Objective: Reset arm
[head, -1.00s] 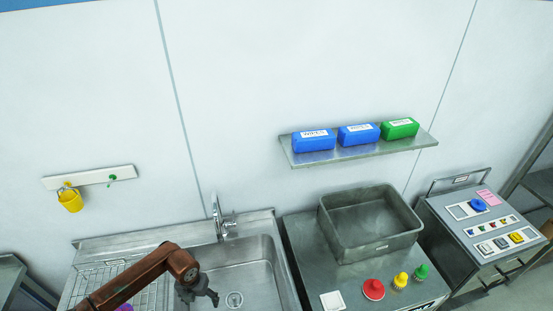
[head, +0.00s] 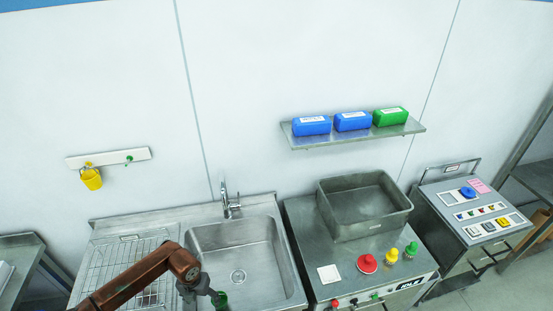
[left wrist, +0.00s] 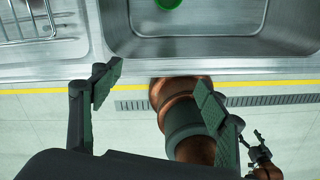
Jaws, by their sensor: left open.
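My left gripper (head: 205,293) is above the front left part of the sink in the head view. In the left wrist view its two fingers (left wrist: 157,92) stand wide apart with nothing between them. A green object (head: 221,300) is beside the gripper in the head view, and it shows in the sink basin in the left wrist view (left wrist: 168,3). It is partly cut off there, so its shape is unclear. What looks like my right gripper (left wrist: 261,150) is small at the lower right of the left wrist view; its jaws are unclear.
The sink (head: 258,245) has a wire rack (head: 115,270) on its left. A steel bin (head: 365,210) stands on the counter behind red (head: 367,263), yellow (head: 391,255) and green (head: 411,249) knobs. A control panel (head: 478,213) is at right.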

